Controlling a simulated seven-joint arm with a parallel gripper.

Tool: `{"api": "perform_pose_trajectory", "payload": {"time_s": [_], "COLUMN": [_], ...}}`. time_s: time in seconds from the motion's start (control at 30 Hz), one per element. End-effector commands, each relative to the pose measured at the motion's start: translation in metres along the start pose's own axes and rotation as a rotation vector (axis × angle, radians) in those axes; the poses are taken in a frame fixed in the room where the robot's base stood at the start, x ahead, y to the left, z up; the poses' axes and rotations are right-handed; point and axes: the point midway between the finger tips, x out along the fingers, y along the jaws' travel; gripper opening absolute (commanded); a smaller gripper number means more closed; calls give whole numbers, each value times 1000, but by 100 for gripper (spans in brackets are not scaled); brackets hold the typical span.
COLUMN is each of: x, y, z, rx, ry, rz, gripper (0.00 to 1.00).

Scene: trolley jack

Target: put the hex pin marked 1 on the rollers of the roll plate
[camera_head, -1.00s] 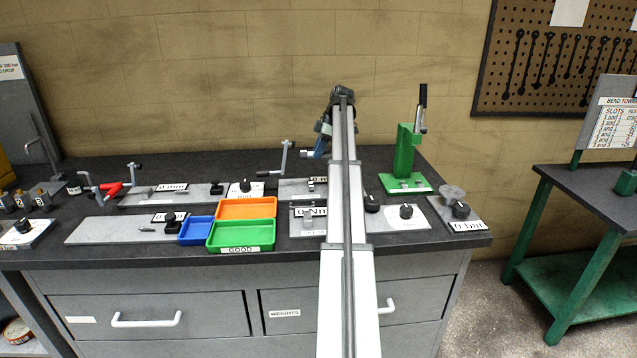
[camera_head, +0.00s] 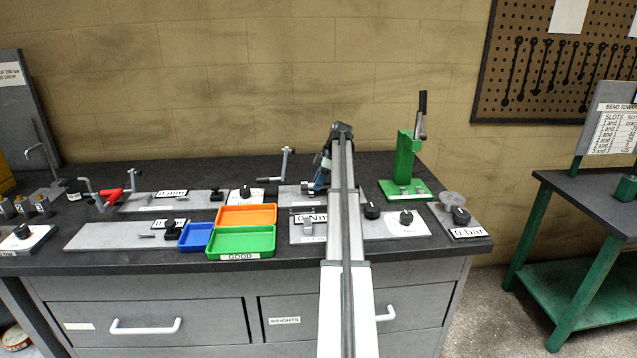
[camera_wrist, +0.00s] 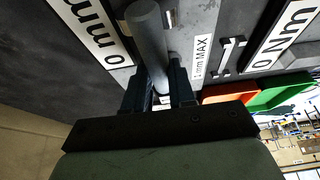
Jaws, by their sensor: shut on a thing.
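My gripper (camera_head: 317,187) is low over a grey plate (camera_head: 287,193) at the back of the bench, right of the trays. In the wrist view its two dark fingers (camera_wrist: 160,88) are shut on a thick grey pin (camera_wrist: 148,40). The pin sticks out between the fingers, above the plate. I cannot read a mark on it or tell whether it is the hex pin marked 1. Bright metal pieces (camera_wrist: 169,18), possibly rollers, show beside the pin. I cannot tell whether the pin touches them. My arm hides part of the plate in the head view.
A crank (camera_head: 285,163) stands up close left of my gripper. A green press (camera_head: 405,165) stands to the right. An orange tray (camera_head: 246,207), a green tray (camera_head: 240,255) and a blue tray (camera_head: 184,246) lie in front left. A 0 Nm plate (camera_head: 297,232) lies in front.

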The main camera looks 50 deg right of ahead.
Motion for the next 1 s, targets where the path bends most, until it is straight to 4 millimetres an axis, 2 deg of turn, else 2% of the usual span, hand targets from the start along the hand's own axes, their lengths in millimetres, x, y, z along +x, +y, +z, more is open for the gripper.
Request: {"api": "perform_pose_trajectory", "payload": {"time_s": [0.43, 0.47, 0.7, 1.0], "x": [5, 5, 5, 2], "y": [0, 0, 0, 0], "z": [2, 2, 2, 1], "rx": [-1, 0, 0, 0], "ry": [1, 0, 0, 0], "rz": [0, 0, 0, 0], "gripper": [0, 27, 50, 50]}}
